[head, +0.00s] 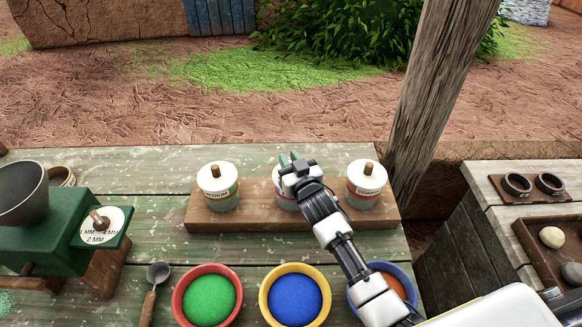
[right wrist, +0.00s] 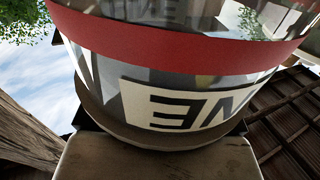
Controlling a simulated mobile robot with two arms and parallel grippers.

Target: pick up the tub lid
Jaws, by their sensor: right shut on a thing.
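Three small tubs with white lids stand in a row on a wooden board (head: 240,219) in the head view. The left tub lid (head: 216,177) and the right tub lid (head: 367,174) each have a wooden knob and sit on their tubs. In the right wrist view a glass tub (right wrist: 200,85) with a red band and an upside-down label fills the top. My left gripper is out of view.
Bowls of green (head: 208,299), blue (head: 295,298) and orange (head: 390,286) powder stand in front of the board. A scoop (head: 157,274) and a green mill (head: 58,227) are on the left. A wooden post (head: 436,90) rises behind the right tub.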

